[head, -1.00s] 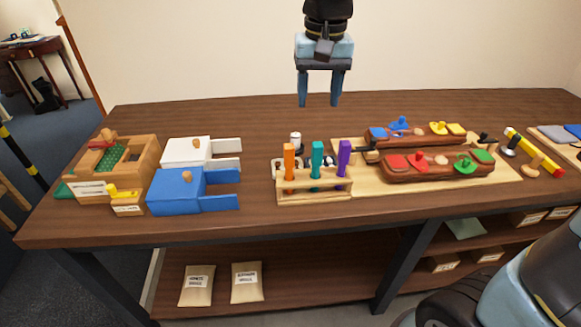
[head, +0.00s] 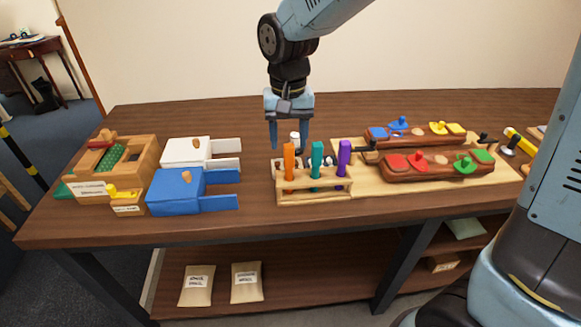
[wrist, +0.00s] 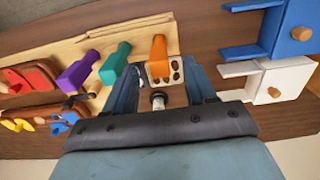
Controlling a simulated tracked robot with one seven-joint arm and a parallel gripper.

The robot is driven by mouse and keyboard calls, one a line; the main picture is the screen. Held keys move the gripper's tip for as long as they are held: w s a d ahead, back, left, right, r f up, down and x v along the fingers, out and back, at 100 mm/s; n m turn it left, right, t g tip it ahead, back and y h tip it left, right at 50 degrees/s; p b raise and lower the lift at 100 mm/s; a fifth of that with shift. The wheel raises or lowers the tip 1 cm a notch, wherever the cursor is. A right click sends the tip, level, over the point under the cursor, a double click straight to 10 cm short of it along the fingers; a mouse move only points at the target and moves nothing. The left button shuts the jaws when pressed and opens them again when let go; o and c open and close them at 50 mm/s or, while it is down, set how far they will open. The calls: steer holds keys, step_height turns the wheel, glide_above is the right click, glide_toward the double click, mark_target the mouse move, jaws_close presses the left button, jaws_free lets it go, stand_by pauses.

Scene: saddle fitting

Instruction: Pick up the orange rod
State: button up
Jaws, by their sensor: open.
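The orange rod (head: 289,162) stands upright at the left end of a wooden rack (head: 315,193), beside a teal rod (head: 317,160) and a purple rod (head: 344,158). My gripper (head: 289,147) is open, pointing down, behind the rack in the head view, with no rod held. In the wrist view the orange rod (wrist: 158,58) shows ahead, between the lines of my two open fingers (wrist: 162,90). A small white-topped object (wrist: 158,100) lies between the fingers in that view; it also shows behind the rack in the head view (head: 295,138).
A blue box (head: 176,194) and a white box (head: 185,153) stand left of the rack. A wooden board (head: 440,180) with two brown blocks holding coloured pieces lies to the right. A wooden tray (head: 115,165) is at far left. The table's front strip is clear.

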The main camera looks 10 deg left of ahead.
mark_target(289, 146)
steer(key=shift+w+f, duration=0.2)
steer(key=shift+f, duration=2.4)
jaws_close()
